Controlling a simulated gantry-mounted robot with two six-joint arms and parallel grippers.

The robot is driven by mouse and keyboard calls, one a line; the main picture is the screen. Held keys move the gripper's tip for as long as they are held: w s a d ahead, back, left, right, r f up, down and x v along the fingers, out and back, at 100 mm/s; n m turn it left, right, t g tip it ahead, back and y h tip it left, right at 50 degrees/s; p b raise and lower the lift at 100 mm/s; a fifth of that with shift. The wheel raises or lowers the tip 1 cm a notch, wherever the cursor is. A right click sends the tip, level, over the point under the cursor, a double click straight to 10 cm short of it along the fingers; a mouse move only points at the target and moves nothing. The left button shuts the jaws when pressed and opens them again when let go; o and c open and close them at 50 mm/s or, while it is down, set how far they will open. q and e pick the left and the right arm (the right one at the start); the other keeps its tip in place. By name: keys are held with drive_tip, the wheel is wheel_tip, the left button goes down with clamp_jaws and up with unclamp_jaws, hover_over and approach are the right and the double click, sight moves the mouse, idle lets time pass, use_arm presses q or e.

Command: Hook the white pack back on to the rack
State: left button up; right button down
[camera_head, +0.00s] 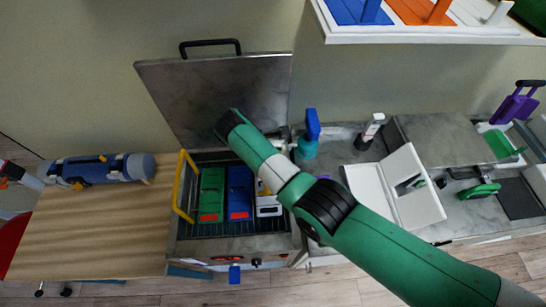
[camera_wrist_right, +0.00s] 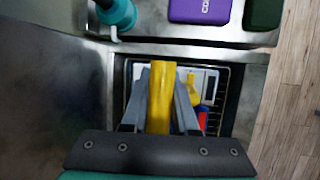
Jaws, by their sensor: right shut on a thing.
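The white pack (camera_head: 269,208) is in the open steel tank (camera_head: 212,246), at the right of a blue pack (camera_head: 240,192) and a green pack (camera_head: 211,193). My forearm partly covers it. It also shows in the right wrist view (camera_wrist_right: 211,78), beyond the fingers. The dark wire rack (camera_head: 235,229) is inside the tank. My right gripper (camera_wrist_right: 160,95) is over the tank, shut on a yellow bar (camera_wrist_right: 161,85) between its grey fingers. Whether this bar joins the white pack is unclear. In the head view my right fingertips are hidden. My left gripper is not in view.
The tank's lid (camera_head: 190,95) stands open behind it. A yellow handle (camera_head: 181,200) rises at the tank's left side. A blue-teal spray bottle (camera_head: 308,140) and a white box (camera_head: 390,190) are at the right. The wooden table (camera_head: 90,235) has free room.

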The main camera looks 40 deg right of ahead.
drive_tip(key=shift+f+b, duration=2.1)
drive_tip(key=shift+f, duration=0.45)
drive_tip(key=shift+s+a+p, duration=0.15)
drive_tip(key=shift+p, duration=0.35)
drive_tip(key=shift+s+a+p, duration=0.7)
drive_tip(key=shift+s+p, duration=0.3)
drive_tip(key=shift+p, duration=0.95)
drive_tip(key=shift+s+a+p, duration=0.65)
drive_tip(key=shift+s+p, duration=0.3)
drive_tip(key=shift+p, duration=1)
drive_tip(key=shift+s+a+p, duration=0.7)
drive_tip(key=shift+s+p, duration=0.25)
drive_tip(key=shift+p, duration=0.3)
